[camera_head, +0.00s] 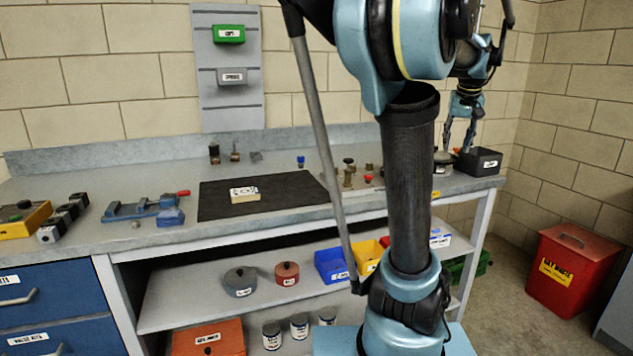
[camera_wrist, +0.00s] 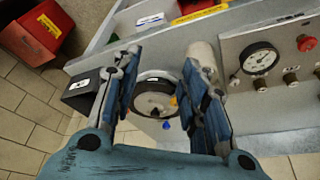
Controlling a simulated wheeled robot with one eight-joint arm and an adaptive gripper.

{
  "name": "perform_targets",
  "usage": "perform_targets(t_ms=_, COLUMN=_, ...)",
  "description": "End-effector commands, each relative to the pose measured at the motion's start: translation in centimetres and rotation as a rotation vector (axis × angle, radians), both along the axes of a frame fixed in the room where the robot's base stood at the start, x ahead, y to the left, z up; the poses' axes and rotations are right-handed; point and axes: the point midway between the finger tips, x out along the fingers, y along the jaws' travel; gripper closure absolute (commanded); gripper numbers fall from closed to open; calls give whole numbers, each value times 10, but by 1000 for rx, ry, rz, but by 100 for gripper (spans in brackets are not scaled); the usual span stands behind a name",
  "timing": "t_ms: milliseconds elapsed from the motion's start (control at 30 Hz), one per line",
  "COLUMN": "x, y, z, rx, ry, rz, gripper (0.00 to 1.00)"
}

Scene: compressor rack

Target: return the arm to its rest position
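My gripper (camera_head: 458,148) is at the right end of the workbench in the head view, pointing down above the bench top. In the wrist view its two blue fingers (camera_wrist: 163,62) stand apart with nothing gripped between them. A round dark item with a pale top (camera_wrist: 154,98) shows between and beyond the fingers, apart from them as far as I can tell. My arm's upper links and column cover the middle right of the head view.
A black labelled bin (camera_head: 480,162) stands close to my gripper at the bench's right end. A gauge panel (camera_wrist: 268,75) is beside the fingers. A dark mat (camera_head: 215,208) holds a small labelled block (camera_head: 244,195). A red waste bin (camera_head: 574,268) stands on the floor at right.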

Motion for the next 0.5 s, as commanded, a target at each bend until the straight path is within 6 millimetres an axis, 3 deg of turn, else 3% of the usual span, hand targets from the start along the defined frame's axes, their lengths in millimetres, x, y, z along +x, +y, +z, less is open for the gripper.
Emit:
perform_targets(t_ms=167, x=-20, y=57, z=-36, rx=10, ry=23, rz=55, gripper=60)
perform_targets(t_ms=300, x=-49, y=108, z=-76, rx=17, ry=49, rz=107, gripper=60)
perform_targets(t_ms=500, x=-97, y=168, z=-139, rx=21, ry=86, rz=178, gripper=60)
